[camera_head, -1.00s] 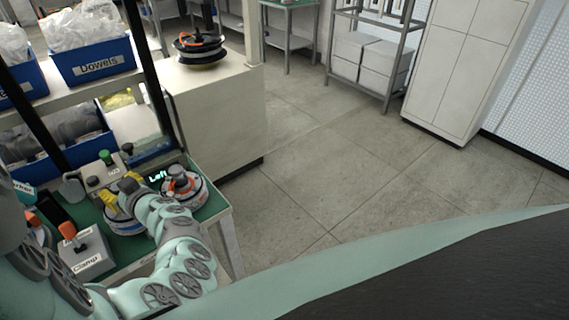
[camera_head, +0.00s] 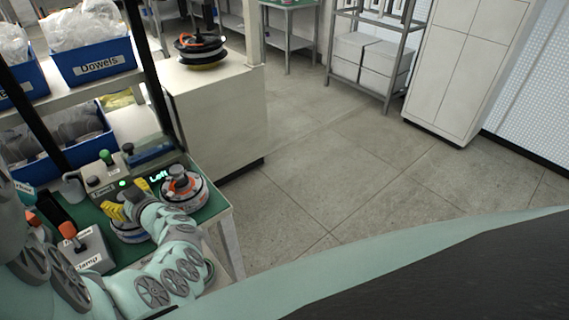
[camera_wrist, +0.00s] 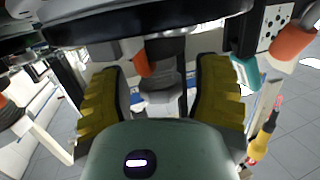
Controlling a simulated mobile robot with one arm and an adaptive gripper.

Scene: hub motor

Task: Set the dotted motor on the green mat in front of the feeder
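My gripper (camera_head: 130,200) is over the bench with its yellow fingers apart, above and beside a white-and-blue motor (camera_head: 130,232) that the arm partly hides. In the wrist view the fingers stand wide apart, with a grey part (camera_wrist: 160,92) between them and gaps at both sides. A second motor (camera_head: 184,190), white with orange and a grey top, sits on the green surface (camera_head: 214,206) at the bench's right end. I cannot tell which motor is dotted. A white plate with black dots (camera_wrist: 273,24) shows at the wrist view's upper right.
A grey control box (camera_head: 125,185) with a lit "Left" display stands behind the motors. A clamp box (camera_head: 85,250) with an orange-topped lever is left of my arm. Blue bins (camera_head: 92,62) stand above. The floor at right is clear.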

